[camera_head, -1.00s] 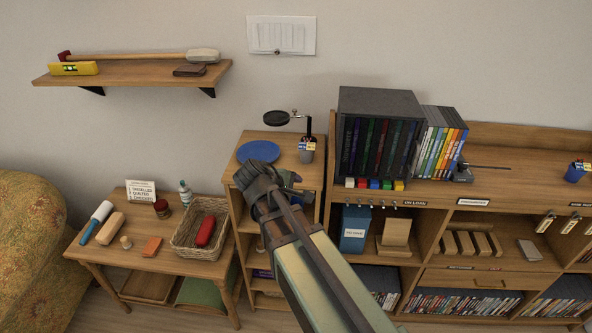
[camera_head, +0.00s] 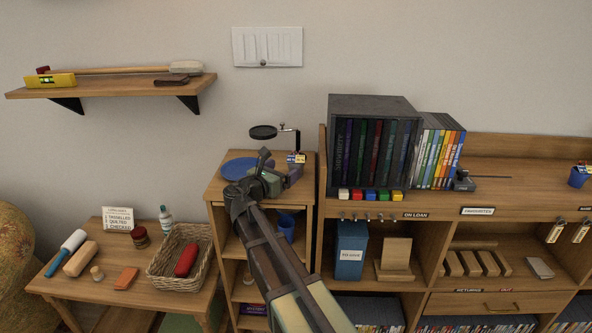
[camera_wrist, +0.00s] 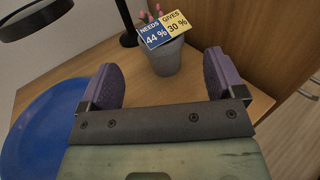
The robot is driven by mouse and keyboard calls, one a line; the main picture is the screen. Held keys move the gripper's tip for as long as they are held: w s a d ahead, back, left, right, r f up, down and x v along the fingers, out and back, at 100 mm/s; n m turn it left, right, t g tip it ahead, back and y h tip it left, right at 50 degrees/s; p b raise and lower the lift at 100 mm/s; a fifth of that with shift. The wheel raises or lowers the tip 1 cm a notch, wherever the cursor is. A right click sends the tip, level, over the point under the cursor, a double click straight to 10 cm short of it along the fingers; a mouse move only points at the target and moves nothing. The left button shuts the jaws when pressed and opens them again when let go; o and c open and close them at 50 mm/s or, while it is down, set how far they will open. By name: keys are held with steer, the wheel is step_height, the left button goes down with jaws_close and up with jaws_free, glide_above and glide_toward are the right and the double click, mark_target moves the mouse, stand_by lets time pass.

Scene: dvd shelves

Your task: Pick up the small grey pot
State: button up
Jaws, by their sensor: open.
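The small grey pot (camera_wrist: 167,58) stands upright on the wooden cabinet top in the wrist view. It holds pink-tipped stems and a blue and yellow tag (camera_wrist: 163,28) reading "NEEDS 44 %" and "GIVES 30 %". My gripper (camera_wrist: 160,78) is open and empty, with its two purple fingers spread apart. The pot lies just beyond the fingertips, roughly between them in the picture and not held. In the head view my gripper (camera_head: 280,168) is over the cabinet top and hides most of the pot; the tag (camera_head: 297,158) shows above it.
A blue plate (camera_wrist: 38,128) lies left of my gripper. A black stand with a round disc (camera_head: 264,132) rises behind the pot. A wooden panel (camera_wrist: 255,40) and the taller bookcase close off the right. A blue cup (camera_head: 286,226) sits on the shelf below.

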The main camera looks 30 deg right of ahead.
mark_target(291, 165)
steer(key=x, duration=0.5)
steer(key=shift+d+r, duration=0.1)
steer(key=shift+d, duration=0.1)
steer(key=c, duration=1.1)
